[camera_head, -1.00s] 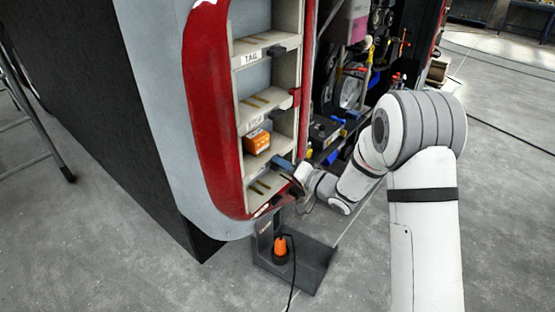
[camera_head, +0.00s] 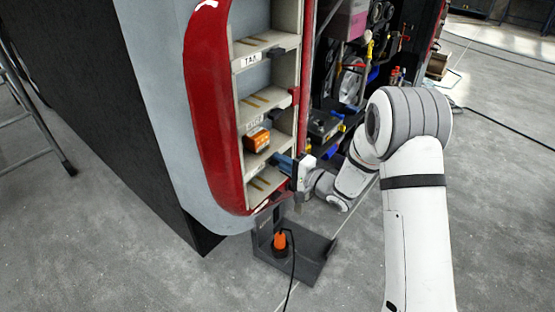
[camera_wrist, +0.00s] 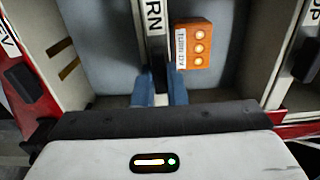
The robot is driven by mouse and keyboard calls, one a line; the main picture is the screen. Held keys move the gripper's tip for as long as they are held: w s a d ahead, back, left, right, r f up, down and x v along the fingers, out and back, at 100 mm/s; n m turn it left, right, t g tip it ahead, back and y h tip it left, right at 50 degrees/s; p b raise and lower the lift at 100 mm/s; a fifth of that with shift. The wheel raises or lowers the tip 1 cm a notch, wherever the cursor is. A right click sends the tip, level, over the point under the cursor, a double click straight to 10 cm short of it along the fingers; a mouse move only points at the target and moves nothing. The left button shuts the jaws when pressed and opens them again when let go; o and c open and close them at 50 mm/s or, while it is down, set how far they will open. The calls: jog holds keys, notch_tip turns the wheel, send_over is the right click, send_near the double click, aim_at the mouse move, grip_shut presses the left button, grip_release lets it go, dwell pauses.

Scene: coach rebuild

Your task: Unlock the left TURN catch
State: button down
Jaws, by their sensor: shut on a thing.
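An orange lamp box (camera_head: 257,140) with several round lights sits on a ledge of the pale rack in the red-edged body panel. It also shows in the wrist view (camera_wrist: 194,46). The ledge front beside it carries a label ending in "RN" (camera_wrist: 154,18), reading as TURN. My gripper (camera_wrist: 160,92) has its blue fingers on either side of the end of this ledge strip. It is shut on what appears to be the TURN catch, which is mostly hidden between the fingers. In the head view my gripper (camera_head: 284,162) is at the right end of that ledge.
A ledge labelled "OP" (camera_wrist: 311,18) with a black catch (camera_wrist: 305,62) lies to the right in the wrist view. The TAIL ledge (camera_head: 262,55) is higher up. A dark stand with an orange-topped item (camera_head: 280,243) and cable is below. Crowded shelves stand at right.

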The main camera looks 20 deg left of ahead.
jog(key=shift+w+d, duration=0.1)
jog(key=shift+d, duration=0.05)
jog(key=c, duration=1.6)
grip_release()
jog(key=shift+d, duration=0.1)
jog(key=shift+o, duration=0.7)
jog(key=b+v, duration=0.1)
jog(key=v, duration=0.6)
jog(key=shift+d+b, duration=0.3)
